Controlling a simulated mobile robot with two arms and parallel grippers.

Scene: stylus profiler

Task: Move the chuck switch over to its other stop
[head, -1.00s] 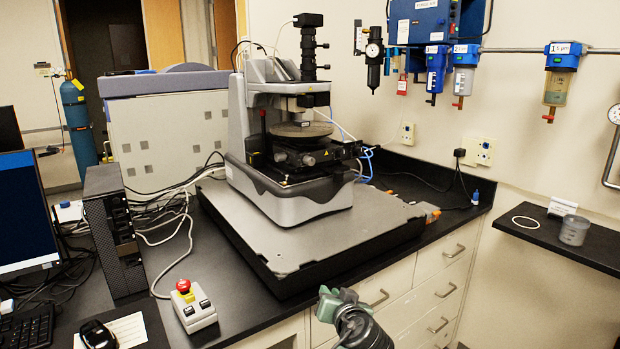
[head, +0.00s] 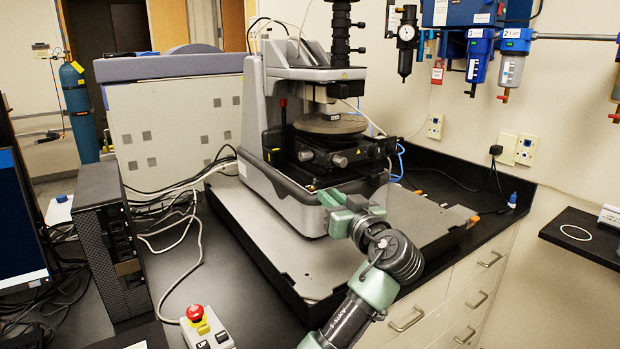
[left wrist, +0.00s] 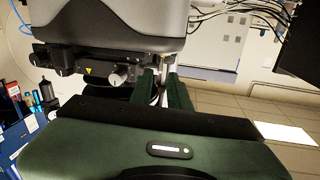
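The stylus profiler (head: 275,190) stands on its grey platform, with a round chuck (head: 330,123) on a black stage. I cannot make out the chuck switch for sure or which stop it is at; my left gripper may hide part of the profiler's lower front. My left gripper (head: 332,209) is at the right front of the profiler's base, below the stage. In the left wrist view its two green fingers (left wrist: 165,75) stand a little apart, with no held thing clear between them. There the grey base (left wrist: 110,25) is close beyond the fingertips. My right gripper is not in view.
A control box with a red stop button (head: 196,313) stands at the front left of the bench. A black computer tower (head: 108,235) and loose cables are further left. The platform top (head: 265,255) is bare in front of the profiler. Regulators (head: 480,60) hang on the wall.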

